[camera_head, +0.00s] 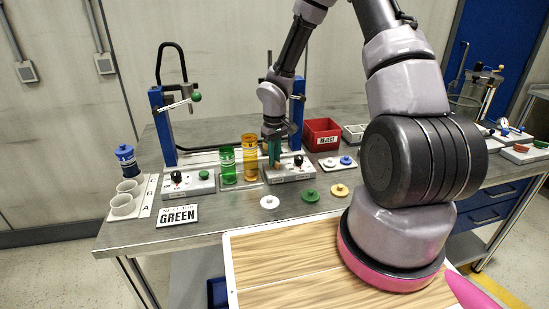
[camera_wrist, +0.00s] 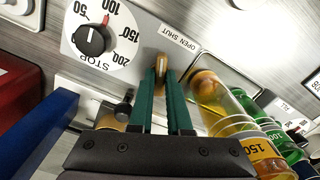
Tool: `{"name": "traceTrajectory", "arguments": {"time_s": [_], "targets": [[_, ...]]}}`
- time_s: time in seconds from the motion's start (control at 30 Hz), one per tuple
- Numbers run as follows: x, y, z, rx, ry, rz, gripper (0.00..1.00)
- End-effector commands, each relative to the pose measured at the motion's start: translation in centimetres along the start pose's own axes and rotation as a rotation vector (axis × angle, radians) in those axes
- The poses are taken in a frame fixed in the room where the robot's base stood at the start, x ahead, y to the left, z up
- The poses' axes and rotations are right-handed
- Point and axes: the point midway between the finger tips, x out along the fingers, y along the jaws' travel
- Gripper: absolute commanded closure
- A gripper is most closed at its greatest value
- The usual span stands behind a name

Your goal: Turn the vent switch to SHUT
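The vent switch is a small tan lever (camera_wrist: 161,63) on a pale panel beside the label OPEN SHUT (camera_wrist: 178,37) in the wrist view. My gripper (camera_wrist: 161,75) has its two green fingertips on either side of the lever, with no clear gap between them and it. In the head view my gripper (camera_head: 275,152) points down at the grey control box (camera_head: 290,171). The fingers hide much of the lever, and I cannot tell which word it points to.
A black dial (camera_wrist: 93,40) marked STOP to 200 is beside the switch. An amber cylinder (camera_head: 250,156) and a green cylinder (camera_head: 228,164) stand close to the left in the head view. A red reject bin (camera_head: 322,133) is behind right. Loose discs lie in front.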

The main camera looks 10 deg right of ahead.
Motion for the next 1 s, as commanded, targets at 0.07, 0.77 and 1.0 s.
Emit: {"name": "traceTrajectory", "arguments": {"time_s": [0.07, 0.77, 1.0], "targets": [[-0.02, 0.02, 0.00, -0.005, 0.000, 0.000, 1.00], [-0.04, 0.10, -0.02, -0.223, 0.000, 0.000, 0.57], [-0.03, 0.10, -0.01, -0.222, 0.000, 0.000, 0.54]]}}
